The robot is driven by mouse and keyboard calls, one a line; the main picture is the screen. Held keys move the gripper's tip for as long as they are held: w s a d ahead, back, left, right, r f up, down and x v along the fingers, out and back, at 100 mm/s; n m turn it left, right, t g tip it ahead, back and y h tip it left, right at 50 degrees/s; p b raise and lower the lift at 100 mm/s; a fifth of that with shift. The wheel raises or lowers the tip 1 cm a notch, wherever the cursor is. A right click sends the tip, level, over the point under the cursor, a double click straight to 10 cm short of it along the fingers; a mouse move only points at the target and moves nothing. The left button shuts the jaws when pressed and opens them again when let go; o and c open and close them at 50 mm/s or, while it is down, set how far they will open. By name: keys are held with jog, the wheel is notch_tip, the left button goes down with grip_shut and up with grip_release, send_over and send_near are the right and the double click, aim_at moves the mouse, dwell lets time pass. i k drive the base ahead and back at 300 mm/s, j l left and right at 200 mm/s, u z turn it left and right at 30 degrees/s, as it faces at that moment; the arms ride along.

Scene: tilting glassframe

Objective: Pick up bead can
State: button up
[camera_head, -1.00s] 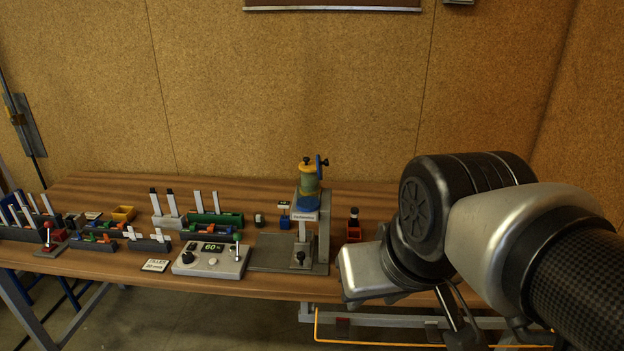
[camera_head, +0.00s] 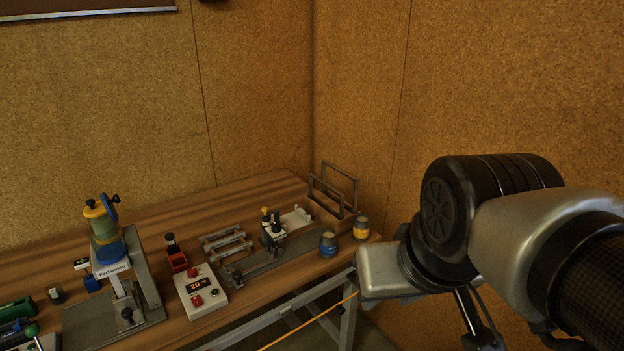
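Two small cans stand at the right end of the workbench (camera_head: 262,302). One is a blue-grey can (camera_head: 328,245) near the front edge. The other is a can with a yellow band (camera_head: 361,229), further right and close to the corner. I cannot tell from their looks which is the bead can. My gripper (camera_head: 468,318) shows only in part at the lower right, beyond the bench's right end and apart from both cans. My own arm hides much of it, and its fingertips are not clear.
A grey wire frame (camera_head: 335,190) stands behind the cans. Cork walls close off the back and right.

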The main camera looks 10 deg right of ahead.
aim_at(329, 240)
jog(key=i+l+u, duration=0.1)
jog(key=u, duration=0.3)
jog(key=i+l+u, duration=0.1)
jog(key=u, duration=0.25)
jog(key=l+u, duration=0.2)
jog(key=u, duration=0.2)
jog(key=i+l+u, duration=0.2)
jog(key=l, duration=0.35)
jog(key=l+u, duration=0.15)
jog(key=l, duration=0.95)
